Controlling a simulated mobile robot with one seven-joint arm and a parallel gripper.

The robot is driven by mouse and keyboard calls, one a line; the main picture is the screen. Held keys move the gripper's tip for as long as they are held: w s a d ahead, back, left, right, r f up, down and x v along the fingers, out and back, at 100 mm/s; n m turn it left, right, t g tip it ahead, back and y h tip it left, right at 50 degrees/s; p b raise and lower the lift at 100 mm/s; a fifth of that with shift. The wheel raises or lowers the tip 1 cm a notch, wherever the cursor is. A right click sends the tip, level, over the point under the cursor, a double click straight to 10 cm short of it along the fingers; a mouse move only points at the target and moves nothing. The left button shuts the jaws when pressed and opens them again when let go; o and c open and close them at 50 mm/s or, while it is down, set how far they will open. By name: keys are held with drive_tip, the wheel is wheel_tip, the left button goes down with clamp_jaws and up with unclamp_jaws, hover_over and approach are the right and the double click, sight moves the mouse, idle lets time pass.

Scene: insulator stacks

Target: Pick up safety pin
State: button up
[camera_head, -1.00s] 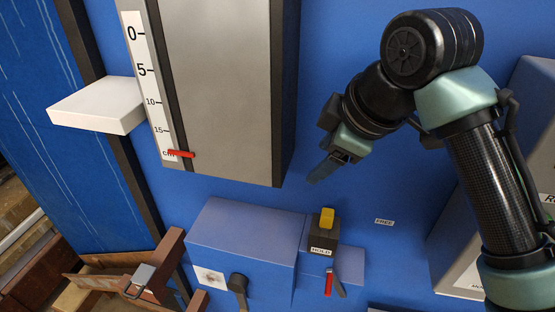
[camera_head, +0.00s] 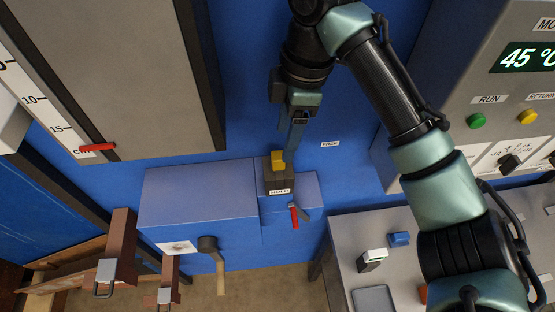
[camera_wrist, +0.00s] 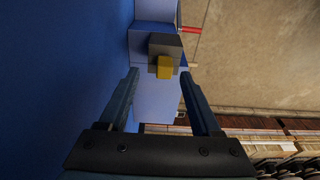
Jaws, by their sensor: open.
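A small yellow piece (camera_head: 278,158), the likely safety pin, stands in a dark block (camera_head: 277,181) labelled HOLD. The block sits on a blue housing (camera_head: 310,190). My gripper (camera_head: 289,157) points down at the yellow piece, its tips close beside it in the head view. In the wrist view the yellow piece (camera_wrist: 165,68) shows between the two spread fingers, a little right of the middle. The gripper is open and holds nothing. I cannot tell whether the fingers touch the piece or how deep they reach.
A red-handled lever (camera_head: 294,216) is on the housing's front, below the block. A black crank (camera_head: 209,245) is to the left. A FREE label (camera_head: 330,143) is on the blue wall. A grey cabinet (camera_head: 165,65) is upper left; a table (camera_head: 345,235) is at right.

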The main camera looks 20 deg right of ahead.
sight(279, 155)
drive_tip(key=shift+s+a+f, duration=0.15)
drive_tip(key=shift+a+f, duration=0.15)
drive_tip(key=shift+f, duration=0.2)
drive_tip(key=f, duration=0.1)
drive_tip(key=a+f+p, duration=0.1)
drive_tip(key=f, duration=0.1)
drive_tip(key=shift+f, duration=0.55)
clamp_jaws()
